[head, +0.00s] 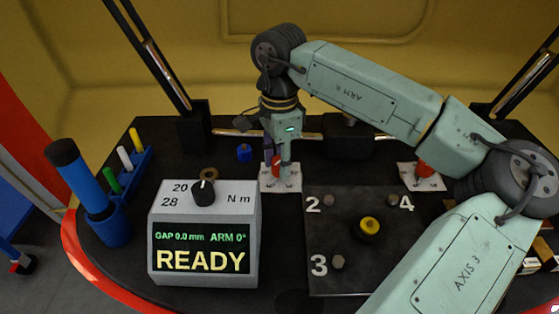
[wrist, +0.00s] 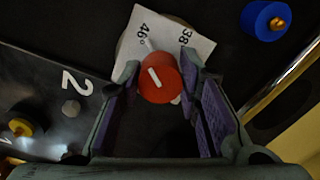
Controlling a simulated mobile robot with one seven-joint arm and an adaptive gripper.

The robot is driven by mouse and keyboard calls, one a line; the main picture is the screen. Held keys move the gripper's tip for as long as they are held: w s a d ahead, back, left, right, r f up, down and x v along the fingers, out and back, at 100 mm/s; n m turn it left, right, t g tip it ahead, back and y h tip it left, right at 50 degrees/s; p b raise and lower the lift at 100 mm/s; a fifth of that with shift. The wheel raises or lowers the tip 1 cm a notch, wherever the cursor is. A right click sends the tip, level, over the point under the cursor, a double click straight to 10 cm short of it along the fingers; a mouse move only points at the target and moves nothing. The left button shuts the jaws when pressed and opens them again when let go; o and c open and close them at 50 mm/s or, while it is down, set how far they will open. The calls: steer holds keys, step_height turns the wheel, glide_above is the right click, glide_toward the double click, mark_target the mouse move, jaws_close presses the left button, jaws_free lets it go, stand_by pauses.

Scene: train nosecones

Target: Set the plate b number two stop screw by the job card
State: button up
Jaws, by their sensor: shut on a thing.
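A red stop screw knob (wrist: 158,82) with a white line on its top stands on a white card (wrist: 195,42) marked 46° and 38. The line is tilted, its far end leaning towards the 46° side. My gripper (wrist: 158,72) is shut on this knob, one fingertip on each side. In the head view my gripper (head: 280,165) reaches down over the card (head: 281,184), left of the arm, behind the number 2 corner of the dark plate (head: 345,275). A second red knob (head: 425,169) on a white card stands at the right. No job card is readable.
A grey box (head: 205,278) reads GAP 0.0 mm, ARM 0°, READY; its dial (head: 203,192) has marks 20 and 28 Nm. The dark plate carries bolts and a yellow hub (head: 369,228). A small blue cylinder (head: 244,152) stands left of my gripper. Pens and a blue-handled tool (head: 88,185) stand left.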

mark_target(279, 161)
steer(key=shift+n, duration=0.3)
steer(key=o, duration=1.1)
steer(key=shift+o, duration=0.2)
step_height(279, 161, up, 12)
